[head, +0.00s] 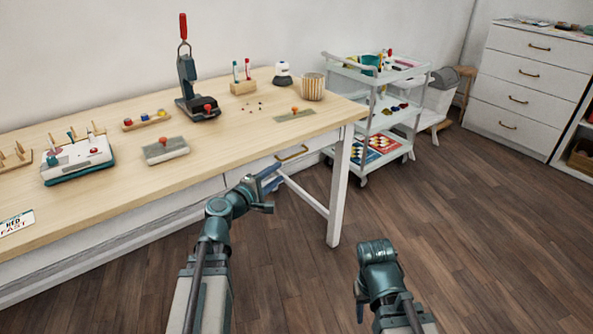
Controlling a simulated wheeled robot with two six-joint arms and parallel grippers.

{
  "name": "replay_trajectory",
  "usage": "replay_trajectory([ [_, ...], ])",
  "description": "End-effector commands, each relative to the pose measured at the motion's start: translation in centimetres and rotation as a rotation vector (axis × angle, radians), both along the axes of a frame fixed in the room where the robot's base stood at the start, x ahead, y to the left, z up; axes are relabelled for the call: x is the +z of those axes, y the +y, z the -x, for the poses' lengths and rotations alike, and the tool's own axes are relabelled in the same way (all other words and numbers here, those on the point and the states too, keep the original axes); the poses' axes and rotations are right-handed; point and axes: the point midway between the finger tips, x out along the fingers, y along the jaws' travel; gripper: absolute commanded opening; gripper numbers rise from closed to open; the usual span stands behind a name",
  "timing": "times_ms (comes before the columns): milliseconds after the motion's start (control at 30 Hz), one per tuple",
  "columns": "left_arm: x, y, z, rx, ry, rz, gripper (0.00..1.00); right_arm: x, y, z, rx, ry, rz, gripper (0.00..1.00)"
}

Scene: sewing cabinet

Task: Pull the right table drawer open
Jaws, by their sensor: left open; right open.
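The wooden table (100,196) has a white right drawer under its top at the right end. Its front (247,174) looks flush with the table, and its brass bar handle (292,153) faces me. My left gripper (274,180) is open and empty, just below and left of the handle, and appears apart from it; the exact gap in depth cannot be told. My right gripper (360,305) is low over the floor, right of the table leg, away from the drawer. It is open, mostly hidden by my own wrist.
A white table leg (341,188) and a low crossbar (304,194) stand near my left gripper. A white trolley (377,120) is behind the table's right end. Press, boxes and tools sit on the tabletop. Floor (480,220) on the right is clear.

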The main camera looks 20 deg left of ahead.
Motion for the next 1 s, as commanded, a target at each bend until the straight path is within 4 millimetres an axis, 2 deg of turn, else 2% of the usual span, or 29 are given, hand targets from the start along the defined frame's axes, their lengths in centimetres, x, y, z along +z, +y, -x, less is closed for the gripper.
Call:
replay_trajectory([
  [33,-0.4,0.6,0.0,0.016,-0.005,0.014,0.41,-0.6,0.0,0.0,0.0,0.0,0.0,0.5],
  [133,-0.3,1.1,-0.1,0.03,-0.01,0.03,0.41,-0.7,0.0,0.0,0.0,0.0,0.0,0.5],
  [367,-0.2,0.9,-1.1,0.029,-0.01,0.03,0.41,-0.7,0.0,0.0,0.0,0.0,0.0,0.5],
  [800,-1.0,-1.5,-9.3,0.027,-0.01,0.029,0.41,-1.4,0.0,0.0,0.002,0.0,-0.001,0.5],
  [1000,-1.2,-2.3,-12.0,0.028,-0.01,0.029,0.41,-1.6,0.0,0.0,0.002,0.0,-0.001,0.5],
])
